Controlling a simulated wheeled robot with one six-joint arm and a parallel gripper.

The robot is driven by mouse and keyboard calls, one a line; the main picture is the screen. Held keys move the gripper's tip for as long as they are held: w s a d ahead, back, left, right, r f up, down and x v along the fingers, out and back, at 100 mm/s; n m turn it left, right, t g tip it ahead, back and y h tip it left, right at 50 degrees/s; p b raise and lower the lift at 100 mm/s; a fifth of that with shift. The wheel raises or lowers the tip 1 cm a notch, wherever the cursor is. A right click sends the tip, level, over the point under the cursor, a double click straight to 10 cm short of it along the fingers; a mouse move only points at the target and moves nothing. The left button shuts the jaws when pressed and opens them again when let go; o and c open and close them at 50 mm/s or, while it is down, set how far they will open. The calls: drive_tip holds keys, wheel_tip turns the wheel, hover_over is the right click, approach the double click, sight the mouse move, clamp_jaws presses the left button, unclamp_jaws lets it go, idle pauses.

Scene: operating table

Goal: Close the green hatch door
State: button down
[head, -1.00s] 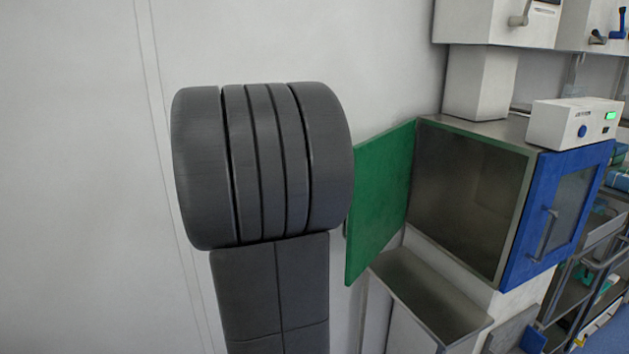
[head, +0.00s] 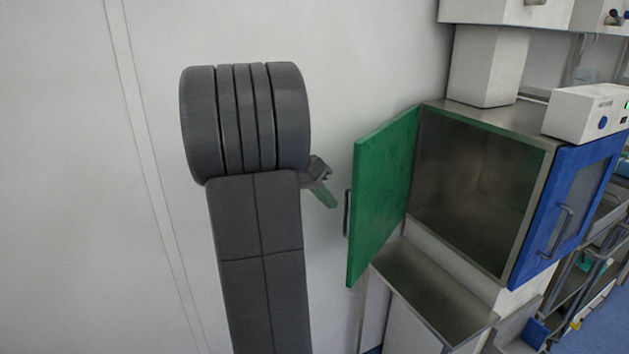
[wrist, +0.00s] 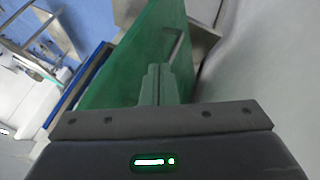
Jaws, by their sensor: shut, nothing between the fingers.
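The green hatch door (head: 382,190) stands wide open at the left side of a steel cabinet (head: 470,185), whose inside shows. A dark handle (head: 347,212) sits near the door's free edge. My gripper (head: 330,200) is shut and empty, a little left of the door with a gap between them in the head view. In the wrist view, my gripper's fingers (wrist: 158,72) are together and point toward the green door (wrist: 125,60). The handle (wrist: 176,46) shows just past the fingertips there. I cannot tell from the wrist view whether they touch.
A blue door (head: 565,215) with a window closes the cabinet's right face. A white device (head: 580,113) stands on top of the cabinet. A steel ledge (head: 440,295) juts out below the opening. A bare pale wall (head: 390,60) lies behind my arm.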

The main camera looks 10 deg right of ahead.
drive_tip(key=s+d, duration=0.2)
drive_tip(key=d, duration=0.1)
drive_tip(key=shift+s+r, duration=0.1)
drive_tip(key=shift+s, duration=0.15)
